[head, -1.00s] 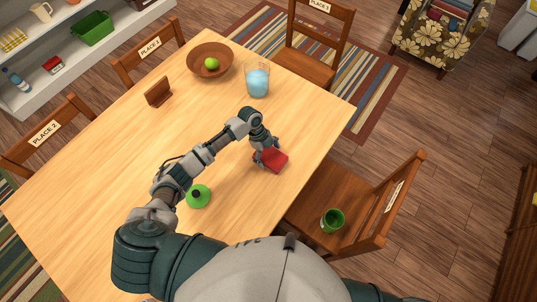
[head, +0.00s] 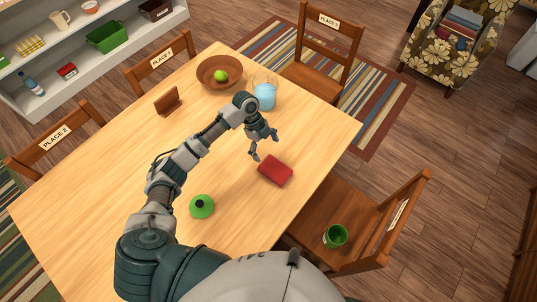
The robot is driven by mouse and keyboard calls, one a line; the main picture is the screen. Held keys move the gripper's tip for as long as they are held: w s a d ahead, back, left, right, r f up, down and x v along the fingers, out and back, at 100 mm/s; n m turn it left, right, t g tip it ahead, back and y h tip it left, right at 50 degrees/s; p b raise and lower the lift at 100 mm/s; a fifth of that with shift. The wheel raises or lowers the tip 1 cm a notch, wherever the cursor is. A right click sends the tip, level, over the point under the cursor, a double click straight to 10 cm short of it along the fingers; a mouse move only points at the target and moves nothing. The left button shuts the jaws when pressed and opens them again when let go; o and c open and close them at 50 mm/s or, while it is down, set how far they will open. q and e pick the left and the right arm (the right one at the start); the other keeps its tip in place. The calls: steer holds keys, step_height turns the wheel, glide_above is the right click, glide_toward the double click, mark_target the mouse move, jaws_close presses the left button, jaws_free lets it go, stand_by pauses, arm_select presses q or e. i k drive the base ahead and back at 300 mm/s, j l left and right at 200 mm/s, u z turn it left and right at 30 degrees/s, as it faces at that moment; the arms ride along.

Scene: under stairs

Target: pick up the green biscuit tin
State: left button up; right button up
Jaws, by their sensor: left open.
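A round green object with a dark knob on top (head: 202,207) sits on the wooden table near its front edge, beside my left forearm. It looks like a lidded tin seen from above. An open green container (head: 335,236) stands on the seat of the right-hand chair; I cannot tell whether it is a tin or a cup. My left gripper (head: 265,148) is open and empty over the table, its fingers spread just behind a red box-like object (head: 275,170) and apart from it. My right gripper is out of view.
A brown bowl with a green fruit (head: 219,86), a glass jug of blue liquid (head: 265,95) and a small brown stand (head: 167,101) are on the table's far part. Chairs surround the table (head: 110,170). Its left half is clear. Shelves (head: 30,92) stand at the back left.

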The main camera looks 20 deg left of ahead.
mark_target(337, 235)
steer(key=k+l, duration=0.25)
steer(key=k, duration=0.2)
steer(key=k+l, duration=0.25)
steer(key=k, duration=0.25)
steer(key=k+l, duration=0.3)
steer(key=k, duration=0.15)
steer(key=k+l, duration=0.25)
steer(key=k, duration=0.25)
